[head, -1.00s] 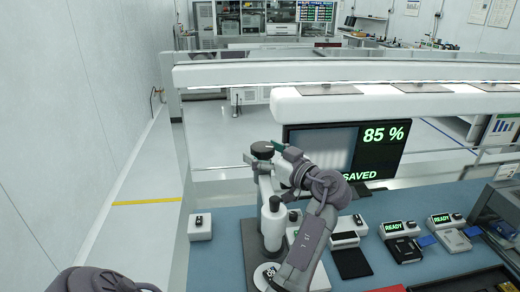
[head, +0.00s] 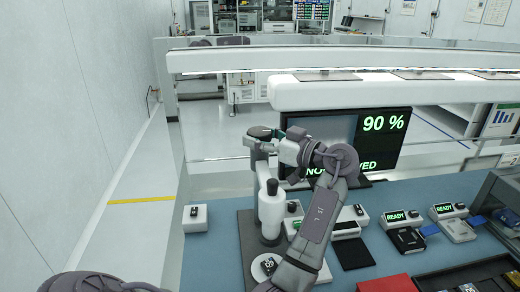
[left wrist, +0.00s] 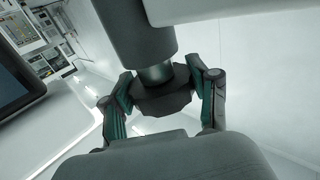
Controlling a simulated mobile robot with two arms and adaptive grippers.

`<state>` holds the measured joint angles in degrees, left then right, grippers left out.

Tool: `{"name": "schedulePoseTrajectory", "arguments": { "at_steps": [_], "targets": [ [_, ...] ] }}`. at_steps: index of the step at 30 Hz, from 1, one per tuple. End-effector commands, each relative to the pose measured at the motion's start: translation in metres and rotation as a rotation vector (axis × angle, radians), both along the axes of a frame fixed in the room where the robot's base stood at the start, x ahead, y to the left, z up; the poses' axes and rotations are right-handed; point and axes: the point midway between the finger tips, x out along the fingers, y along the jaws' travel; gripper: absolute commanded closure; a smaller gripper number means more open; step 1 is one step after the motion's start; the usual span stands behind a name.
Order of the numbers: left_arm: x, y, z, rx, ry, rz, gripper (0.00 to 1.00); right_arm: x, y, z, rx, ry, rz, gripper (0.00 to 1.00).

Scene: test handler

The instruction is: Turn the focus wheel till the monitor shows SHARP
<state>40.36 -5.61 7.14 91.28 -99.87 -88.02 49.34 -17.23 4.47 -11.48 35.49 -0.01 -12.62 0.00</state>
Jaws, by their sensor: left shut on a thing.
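The focus wheel (head: 260,132) is a dark knob on top of the white upright instrument (head: 270,212) on the blue bench. My left gripper (head: 275,137) is shut on the wheel from its right side. In the left wrist view the dark faceted wheel (left wrist: 163,102) sits between the two fingers of my left gripper (left wrist: 162,92). The monitor (head: 384,135) behind reads 90 % in green. A lower line of green text is partly hidden by my left arm; only "NO" and "VED" show. My right gripper is not in view.
A white lamp bar (head: 390,93) runs above the monitor. A small white box (head: 195,218) stands left of the instrument. Devices marked READY (head: 403,216) and a red tray (head: 388,284) lie to the right. A wall is at the far left.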

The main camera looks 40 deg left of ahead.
Motion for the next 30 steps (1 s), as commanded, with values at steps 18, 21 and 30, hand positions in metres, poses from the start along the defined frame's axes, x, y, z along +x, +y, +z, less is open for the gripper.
{"name": "schedulePoseTrajectory", "arguments": {
  "at_steps": [18,21,30],
  "targets": [
    [0.001,0.001,0.001,0.007,-0.002,0.332,0.75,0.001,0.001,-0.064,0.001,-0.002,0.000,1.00],
    [0.000,0.001,0.001,0.006,-0.002,0.347,0.75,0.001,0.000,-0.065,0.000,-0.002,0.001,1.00],
    [0.001,0.001,0.002,0.006,-0.001,0.354,0.75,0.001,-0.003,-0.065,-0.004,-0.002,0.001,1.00]
  ]
}}
